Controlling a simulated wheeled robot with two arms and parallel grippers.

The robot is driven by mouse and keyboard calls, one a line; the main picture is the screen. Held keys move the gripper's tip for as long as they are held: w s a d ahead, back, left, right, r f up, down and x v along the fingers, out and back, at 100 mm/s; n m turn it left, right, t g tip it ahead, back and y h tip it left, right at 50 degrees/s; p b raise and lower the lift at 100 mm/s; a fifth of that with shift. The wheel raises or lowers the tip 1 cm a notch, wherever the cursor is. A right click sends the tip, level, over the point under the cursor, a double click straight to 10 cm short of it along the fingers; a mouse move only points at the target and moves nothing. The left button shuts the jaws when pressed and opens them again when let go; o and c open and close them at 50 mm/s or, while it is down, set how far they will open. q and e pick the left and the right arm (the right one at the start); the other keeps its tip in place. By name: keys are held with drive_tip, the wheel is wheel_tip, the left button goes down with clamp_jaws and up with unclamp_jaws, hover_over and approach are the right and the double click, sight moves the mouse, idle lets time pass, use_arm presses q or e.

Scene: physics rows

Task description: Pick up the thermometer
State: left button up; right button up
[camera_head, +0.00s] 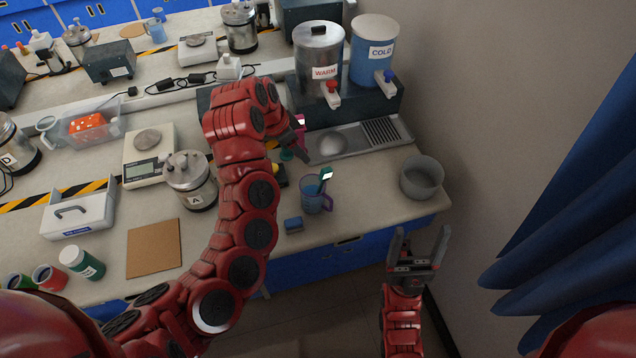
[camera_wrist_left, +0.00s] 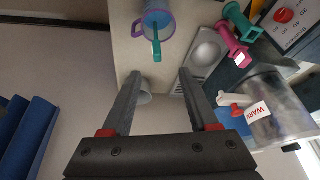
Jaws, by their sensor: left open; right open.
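A teal stick with a pale display-like head, which looks like the thermometer (camera_head: 323,183), leans in a blue cup with a purple handle (camera_head: 312,199) near the counter's front edge. In the left wrist view the teal stick (camera_wrist_left: 156,48) juts from the cup (camera_wrist_left: 157,18) at the top. My left gripper (camera_head: 301,150) is above the counter, behind the cup and apart from it. In the left wrist view its two fingers (camera_wrist_left: 158,85) are spread with nothing between them. My right gripper (camera_head: 420,242) is open and empty, in front of the counter at right.
A pink item (camera_wrist_left: 229,42) and a green item (camera_wrist_left: 240,20) stand near the steel drip tray (camera_head: 360,140). WARM (camera_head: 318,58) and COLD (camera_head: 373,50) dispensers stand behind. A grey bowl (camera_head: 422,178) is right of the cup, and a blue block (camera_head: 293,224) lies left of it.

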use_arm(q)
drive_tip(key=b, duration=1)
approach(322, 174)
wheel_tip(322, 174, down, 2)
drive_tip(key=shift+x, duration=1.65)
drive_tip(key=shift+w+d+f+p, duration=0.15)
drive_tip(key=shift+w+f+p, duration=0.2)
drive_tip(key=shift+p, duration=0.3)
drive_tip(key=p+x, duration=0.1)
drive_tip(key=x, duration=0.1)
drive_tip(key=shift+w+d+f+p, duration=0.1)
drive_tip(key=shift+d+f+p, duration=0.15)
drive_tip(key=shift+d+p, duration=0.15)
drive_tip(key=shift+x, duration=0.85)
drive_tip(key=shift+a, duration=0.1)
clamp_jaws()
